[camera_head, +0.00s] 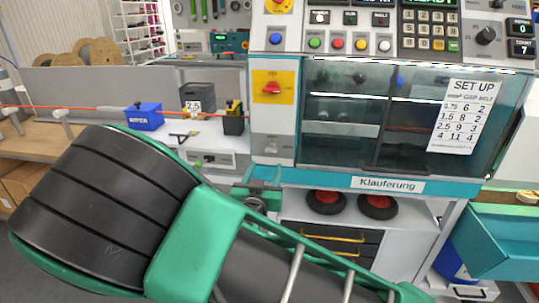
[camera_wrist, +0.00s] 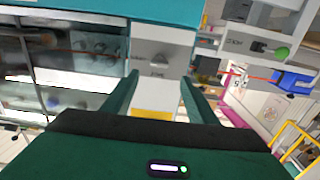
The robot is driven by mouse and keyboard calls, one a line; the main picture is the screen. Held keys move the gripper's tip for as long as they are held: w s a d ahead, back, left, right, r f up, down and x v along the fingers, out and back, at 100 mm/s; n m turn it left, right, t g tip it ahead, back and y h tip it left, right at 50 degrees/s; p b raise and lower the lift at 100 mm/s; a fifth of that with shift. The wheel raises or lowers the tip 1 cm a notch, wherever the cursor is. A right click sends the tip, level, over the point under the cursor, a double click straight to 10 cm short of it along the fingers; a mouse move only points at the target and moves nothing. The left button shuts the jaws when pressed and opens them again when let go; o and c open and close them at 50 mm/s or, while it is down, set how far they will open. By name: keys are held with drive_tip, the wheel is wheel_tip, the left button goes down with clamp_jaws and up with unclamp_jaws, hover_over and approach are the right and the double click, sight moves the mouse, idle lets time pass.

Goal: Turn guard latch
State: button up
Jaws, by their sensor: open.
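The guard latch is a small grey handle (camera_head: 272,149) on the light grey panel left of the glass guard. In the wrist view, which is upside down, the latch (camera_wrist: 160,60) shows on the panel straight ahead. My gripper (camera_wrist: 160,77) is open, its two dark green fingers apart, one to each side of the latch in the picture. Nothing is between the fingers, and the latch looks to be some way beyond the tips. The glass guard (camera_head: 340,118) appears shut.
A red switch on a yellow plate (camera_head: 272,87) sits above the latch. A shelf with two black-red reels (camera_head: 378,206) is below the guard.

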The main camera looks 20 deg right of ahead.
sight(271, 152)
drive_tip(key=x, duration=1)
drive_tip(key=shift+w+d, duration=0.2)
drive_tip(key=shift+w, duration=0.05)
drive_tip(key=c, duration=1.1)
